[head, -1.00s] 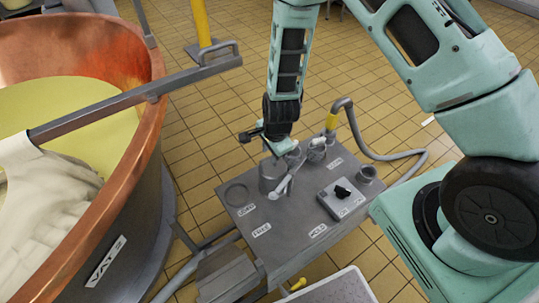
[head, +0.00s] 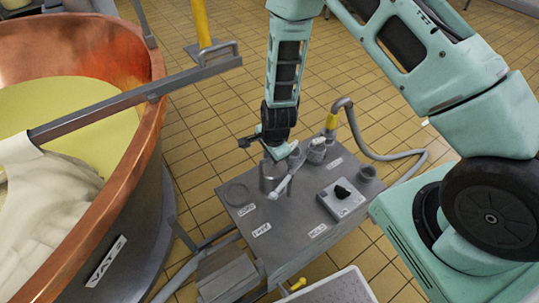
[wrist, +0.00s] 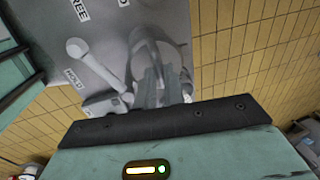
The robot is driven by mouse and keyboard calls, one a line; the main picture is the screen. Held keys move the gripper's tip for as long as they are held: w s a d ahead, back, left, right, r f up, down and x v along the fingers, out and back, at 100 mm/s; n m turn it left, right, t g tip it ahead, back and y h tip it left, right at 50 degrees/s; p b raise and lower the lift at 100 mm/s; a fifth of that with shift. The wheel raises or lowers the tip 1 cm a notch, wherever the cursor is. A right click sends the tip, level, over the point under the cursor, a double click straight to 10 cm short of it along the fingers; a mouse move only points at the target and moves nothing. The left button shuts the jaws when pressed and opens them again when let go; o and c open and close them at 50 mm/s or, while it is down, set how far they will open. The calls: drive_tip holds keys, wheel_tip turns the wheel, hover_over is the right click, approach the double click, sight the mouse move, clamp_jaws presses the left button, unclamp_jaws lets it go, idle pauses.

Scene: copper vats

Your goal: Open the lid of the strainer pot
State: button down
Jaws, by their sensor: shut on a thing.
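The strainer pot (head: 267,178) is a small grey cylinder standing on the grey metal cart top. In the wrist view the pot (wrist: 147,45) shows as a rounded grey form just beyond the fingers. My gripper (head: 278,152) points down at the pot's top edge, and its fingers also show in the wrist view (wrist: 151,88). They are shut on a small grey part at the top of the pot, which seems to be its lid. The fingers hide most of that part, so how far the lid stands open cannot be told.
A grey lever with a round end (head: 283,187) lies close beside the pot. A copper vat (head: 150,120) stands left.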

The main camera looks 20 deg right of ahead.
drive_tip(key=shift+w+r, duration=0.1)
drive_tip(key=shift+w+a+r+g+h+p, duration=0.15)
drive_tip(key=shift+w+r+g+p, duration=0.2)
drive_tip(key=shift+g+p, duration=0.3)
drive_tip(key=shift+w+r+g+h+p, duration=0.15)
drive_tip(key=shift+w+g+p, duration=0.3)
drive_tip(key=shift+g, duration=0.4)
drive_tip(key=shift+w+r, duration=0.1)
drive_tip(key=shift+w, duration=0.35)
drive_tip(key=w+a+f+b, duration=0.1)
drive_tip(key=w+f+b, duration=0.1)
drive_tip(key=w+b, duration=0.3)
drive_tip(key=w+a+f+b, duration=0.2)
drive_tip(key=w+b, duration=0.3)
drive_tip(key=w, duration=0.4)
drive_tip(key=shift+w+f, duration=0.25)
drive_tip(key=shift+f, duration=0.2)
drive_tip(key=c, duration=2)
unclamp_jaws()
drive_tip(key=shift+w+r, duration=0.15)
drive_tip(key=shift+r, duration=0.1)
drive_tip(key=o, duration=0.5)
